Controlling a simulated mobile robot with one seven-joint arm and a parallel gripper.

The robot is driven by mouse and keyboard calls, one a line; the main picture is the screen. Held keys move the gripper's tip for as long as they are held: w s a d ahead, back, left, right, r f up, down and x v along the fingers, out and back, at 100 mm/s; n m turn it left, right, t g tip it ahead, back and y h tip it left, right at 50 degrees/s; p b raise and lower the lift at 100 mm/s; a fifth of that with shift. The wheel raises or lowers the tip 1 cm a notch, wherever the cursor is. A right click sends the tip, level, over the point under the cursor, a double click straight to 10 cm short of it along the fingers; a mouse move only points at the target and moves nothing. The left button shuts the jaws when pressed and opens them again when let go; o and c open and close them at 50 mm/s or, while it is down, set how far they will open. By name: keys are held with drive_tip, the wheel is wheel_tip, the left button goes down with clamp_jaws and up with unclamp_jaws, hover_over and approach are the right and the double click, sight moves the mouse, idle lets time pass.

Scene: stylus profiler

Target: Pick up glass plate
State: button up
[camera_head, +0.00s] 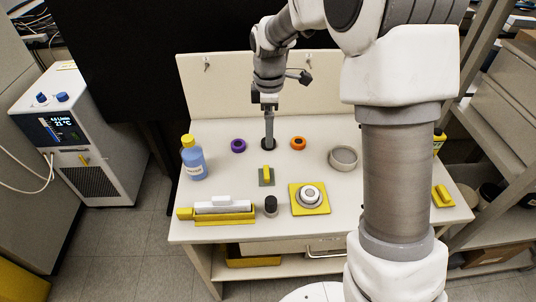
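No clearly transparent plate stands out. A small grey-green square plate (271,183) with an upright yellow grip lies near the middle of the table; I cannot tell whether it is the glass plate. My gripper (268,140) points straight down behind this plate, farther back on the table. Its fingers show as one narrow dark grey shape, so the gap between them cannot be seen. The fingertips are over or at a dark round piece (268,146), and contact between them is unclear.
A purple ring (238,146) and an orange ring (298,143) flank my gripper. A grey round dish (343,157) is to the right, a blue bottle (193,160) to the left. In front are a white-and-yellow block (224,208), a dark-topped cylinder (271,205) and a yellow square base (309,209).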

drive_tip(key=f, duration=0.2)
hover_over(266, 171)
drive_tip(key=shift+n, duration=0.3)
drive_tip(key=f, duration=1.1)
drive_tip(key=shift+d+f+b, duration=0.25)
drive_tip(key=shift+f+b, duration=0.1)
drive_tip(key=shift+a+f, duration=0.2)
drive_tip(key=shift+f, duration=2.45)
drive_tip(key=shift+c, duration=0.3)
drive_tip(key=c, duration=1.1)
drive_tip(key=shift+o, duration=0.2)
drive_tip(key=shift+r, duration=0.15)
